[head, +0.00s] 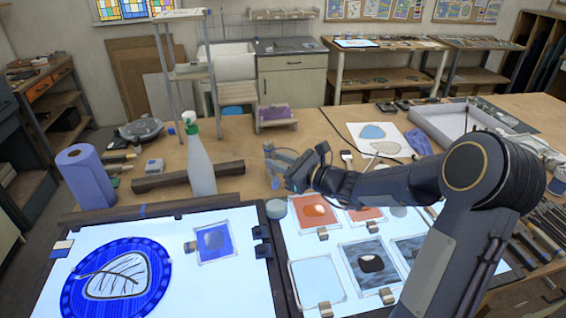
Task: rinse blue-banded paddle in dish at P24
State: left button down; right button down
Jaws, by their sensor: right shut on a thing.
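My right gripper (278,163) is above the far side of the light table, near the middle of the picture, with its arm coming in from the right. It is shut on a slim thing, probably the blue-banded paddle (275,182), whose small bluish end hangs below the fingers. The band itself is too small to make out. A small round grey-green dish (276,208) is just below this end, at the light table's far edge. I cannot tell whether the paddle touches it. No P24 label is readable. My left gripper is not in view.
A white and green spray bottle (200,160) stands left of the gripper, beside a dark bar (160,180) and a blue paper roll (86,177). Glass pieces, including a round blue leaf panel (160,272), lie on the lit tables. A grey tray (430,125) is at the back right.

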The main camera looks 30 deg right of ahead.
aim_at(274, 182)
notch_tip(274, 182, down, 7)
jog(key=b, duration=0.5)
jog(key=shift+w, duration=0.1)
jog(key=shift+d+f+b, duration=0.15)
jog(key=shift+f+b, duration=0.4)
jog(key=shift+b, duration=0.2)
